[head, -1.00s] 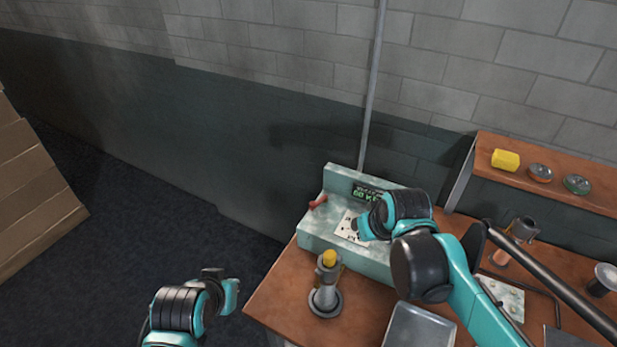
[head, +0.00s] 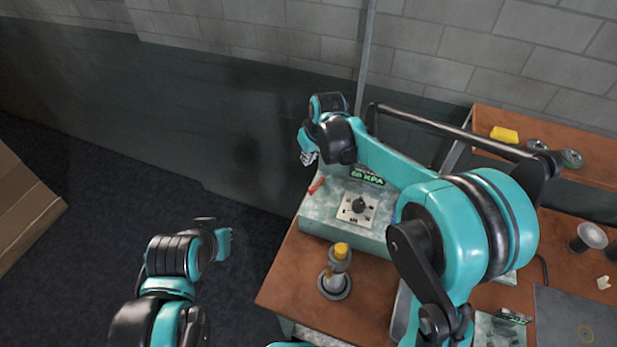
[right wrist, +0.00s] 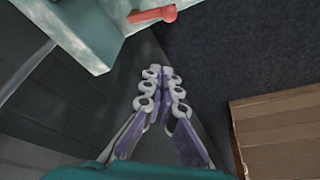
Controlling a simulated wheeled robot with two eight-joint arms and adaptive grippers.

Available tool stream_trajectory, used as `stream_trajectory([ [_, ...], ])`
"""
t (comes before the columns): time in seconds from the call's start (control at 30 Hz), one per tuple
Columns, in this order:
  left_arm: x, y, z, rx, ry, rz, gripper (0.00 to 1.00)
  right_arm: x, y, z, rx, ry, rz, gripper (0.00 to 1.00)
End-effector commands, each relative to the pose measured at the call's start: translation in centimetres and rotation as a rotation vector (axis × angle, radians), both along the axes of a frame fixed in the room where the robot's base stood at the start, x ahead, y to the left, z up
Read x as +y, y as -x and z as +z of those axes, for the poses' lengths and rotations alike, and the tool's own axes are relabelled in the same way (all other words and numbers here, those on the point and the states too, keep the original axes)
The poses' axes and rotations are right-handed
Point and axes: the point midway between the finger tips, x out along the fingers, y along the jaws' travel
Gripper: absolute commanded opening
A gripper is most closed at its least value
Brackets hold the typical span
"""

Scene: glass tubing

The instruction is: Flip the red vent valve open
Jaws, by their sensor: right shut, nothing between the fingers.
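The red vent valve (head: 317,185) is a small red lever at the left end of the pale green console (head: 312,221). In the right wrist view the red lever (right wrist: 152,15) shows at the top, sticking out from the console's edge. My right gripper (head: 308,158) is just above and behind the lever in the head view. In the right wrist view the right gripper (right wrist: 158,72) is shut and empty, its fingertips together, apart from the lever. My left gripper (head: 222,243) is at the lower left, away from the bench; its fingers do not show clearly.
A black dial (head: 359,206) and a green-lit display (head: 367,176) are on the console. A grey stand with a yellow top (head: 341,250) is in front of it. A shelf (head: 500,115) is at the right.

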Motion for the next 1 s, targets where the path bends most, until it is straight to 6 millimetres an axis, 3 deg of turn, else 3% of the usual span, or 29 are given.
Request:
stream_trajectory([
  [0.27,0.0,0.0,-0.3,0.0,0.0,0.0,0.0,0.2,-0.4,-1.3,-0.001,-0.001,-0.001,0.0],
  [0.7,0.0,0.0,-1.9,0.0,0.0,0.0,0.0,1.6,-3.0,-9.7,-0.001,0.0,0.0,0.0],
  [1.0,0.0,0.0,-2.0,0.0,0.0,0.0,0.0,-0.2,0.2,-9.7,-0.001,-0.001,-0.001,0.0],
])
